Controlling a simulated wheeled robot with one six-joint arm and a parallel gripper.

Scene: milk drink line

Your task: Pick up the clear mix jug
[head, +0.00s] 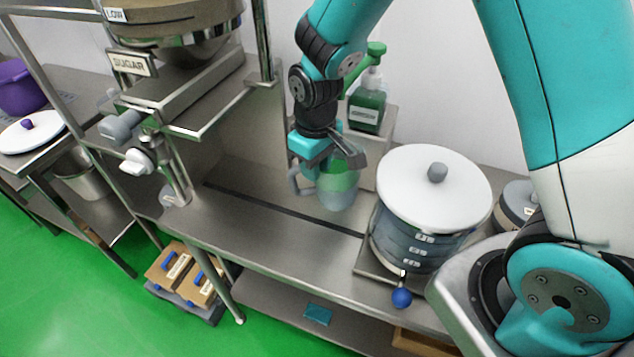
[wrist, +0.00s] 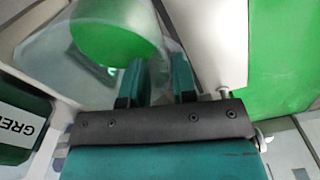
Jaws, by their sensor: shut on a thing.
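The clear mix jug (head: 338,197) is in the middle of the head view, over the steel bench, with green showing in its upper part. Its handle is on the left side. My gripper (head: 340,158) is at the jug's top from above and is shut on it. In the wrist view my gripper's fingers (wrist: 157,88) meet the clear wall of the jug (wrist: 45,45), with a round green area inside. The exact grip point is partly hidden. I cannot tell whether the jug's base touches the bench.
A large white-lidded container (head: 405,185) stands close to the jug's right. A green pump bottle (head: 367,108) stands behind it on a raised block. The sugar dispenser (head: 185,60) and its metal frame are at the left. The bench (head: 235,205) is clear left of the jug.

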